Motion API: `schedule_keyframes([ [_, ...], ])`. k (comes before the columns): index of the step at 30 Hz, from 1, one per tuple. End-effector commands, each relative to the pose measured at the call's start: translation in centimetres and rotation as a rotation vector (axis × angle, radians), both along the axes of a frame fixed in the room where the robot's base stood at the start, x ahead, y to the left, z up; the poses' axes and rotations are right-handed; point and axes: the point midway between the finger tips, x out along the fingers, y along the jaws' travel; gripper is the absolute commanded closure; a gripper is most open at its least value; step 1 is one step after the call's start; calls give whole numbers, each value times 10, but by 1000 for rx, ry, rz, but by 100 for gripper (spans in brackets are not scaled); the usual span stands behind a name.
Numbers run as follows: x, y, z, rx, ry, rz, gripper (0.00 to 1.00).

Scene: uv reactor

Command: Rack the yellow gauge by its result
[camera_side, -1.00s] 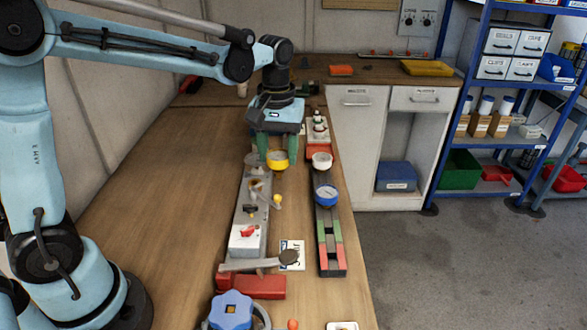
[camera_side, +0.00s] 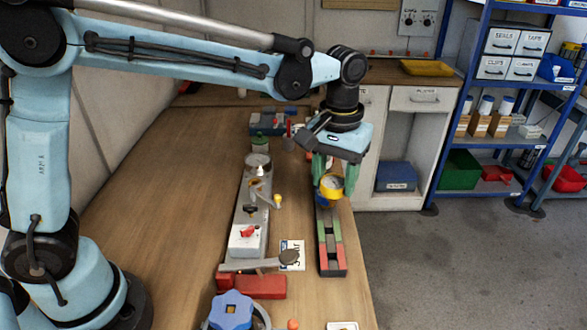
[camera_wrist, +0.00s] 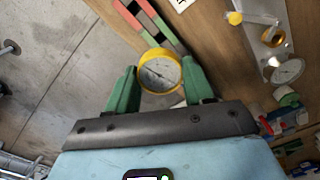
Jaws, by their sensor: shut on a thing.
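My gripper (camera_side: 331,172) is shut on the yellow gauge (camera_side: 330,188), over the far part of the rack. In the wrist view the gauge (camera_wrist: 160,72), with a white dial and dark needle, sits between the green fingers of my gripper (camera_wrist: 160,78). The needle's reading is too small to tell. The dark rack (camera_side: 333,268) has red and green side strips; its near slots look empty, and it also shows in the wrist view (camera_wrist: 148,22). A bit of blue shows beside the yellow gauge. My gripper hides the rack's far end. I cannot tell whether the gauge touches the rack.
A grey test bench (camera_side: 249,215) with a yellow-knobbed lever (camera_side: 277,201) and a red switch (camera_side: 247,231) stands left of the rack. The table's right edge is close to the rack.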

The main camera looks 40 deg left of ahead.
Motion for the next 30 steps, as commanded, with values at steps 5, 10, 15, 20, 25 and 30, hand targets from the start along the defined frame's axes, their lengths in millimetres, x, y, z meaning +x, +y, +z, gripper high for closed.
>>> schedule_keyframes([
  [5, 0, 0, -13, 0, 0, 1, 75],
  [10, 0, 0, -28, 0, 0, 1, 75],
  [15, 0, 0, -42, 0, 0, 1, 75],
  [20, 0, 0, -50, 0, 0, 1, 75],
  [25, 0, 0, -54, 0, 0, 1, 75],
  [30, 0, 0, -55, 0, 0, 1, 75],
])
